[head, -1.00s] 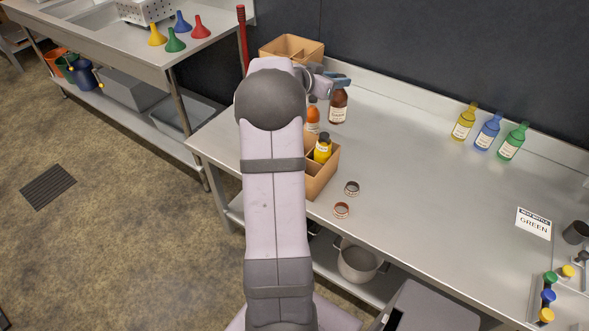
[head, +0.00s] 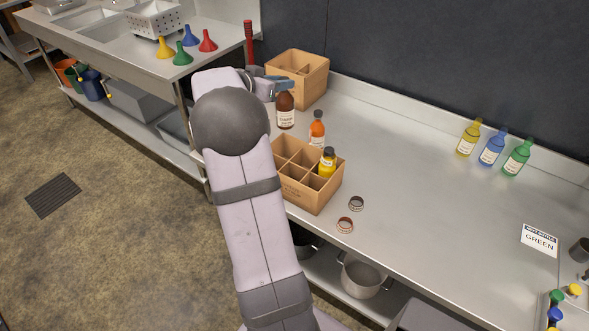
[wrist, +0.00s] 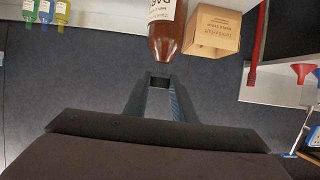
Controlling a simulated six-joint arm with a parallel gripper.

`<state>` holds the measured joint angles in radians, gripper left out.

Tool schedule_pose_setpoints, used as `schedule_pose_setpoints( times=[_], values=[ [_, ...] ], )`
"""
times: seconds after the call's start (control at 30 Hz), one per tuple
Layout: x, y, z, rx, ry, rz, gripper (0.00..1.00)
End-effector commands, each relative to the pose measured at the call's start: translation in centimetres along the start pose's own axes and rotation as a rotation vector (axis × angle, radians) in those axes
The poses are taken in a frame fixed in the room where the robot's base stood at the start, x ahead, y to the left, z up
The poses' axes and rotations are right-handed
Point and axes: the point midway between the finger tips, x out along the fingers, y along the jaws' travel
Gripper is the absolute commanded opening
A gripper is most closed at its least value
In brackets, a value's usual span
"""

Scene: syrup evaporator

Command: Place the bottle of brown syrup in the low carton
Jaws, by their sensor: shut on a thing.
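The bottle of brown syrup (head: 285,112) hangs upright from my gripper (head: 284,86), which is shut on its top end. In the wrist view the brown bottle (wrist: 168,38) shows a pale label, and its dark cap is between the fingers (wrist: 159,82). I cannot tell whether its base touches the table. The low carton (head: 309,198), divided into compartments, stands in front of it, to the lower right. My arm covers the carton's left end.
A tall carton (head: 313,84) stands just behind the brown bottle. Two rings (head: 356,203) lie right of the low carton. Yellow, blue and green bottles (head: 491,148) stand along the wall, near a sign reading GREEN (head: 540,240). The middle of the table is clear.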

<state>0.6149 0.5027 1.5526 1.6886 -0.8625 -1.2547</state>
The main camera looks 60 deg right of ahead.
Motion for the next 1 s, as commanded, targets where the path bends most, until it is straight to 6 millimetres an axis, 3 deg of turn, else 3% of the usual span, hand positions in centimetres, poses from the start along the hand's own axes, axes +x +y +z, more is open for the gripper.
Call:
schedule_pose_setpoints(
  times=[0.17,0.6,0.8,1.0],
  values=[
    [0.9,0.0,1.9,-0.003,0.001,0.001,0.00],
    [4.4,0.1,10.5,-0.003,0.001,0.001,0.00],
    [5.2,0.0,12.4,0.000,0.003,0.001,0.00],
    [5.3,0.0,12.7,0.001,0.004,0.000,0.00]
  ],
)
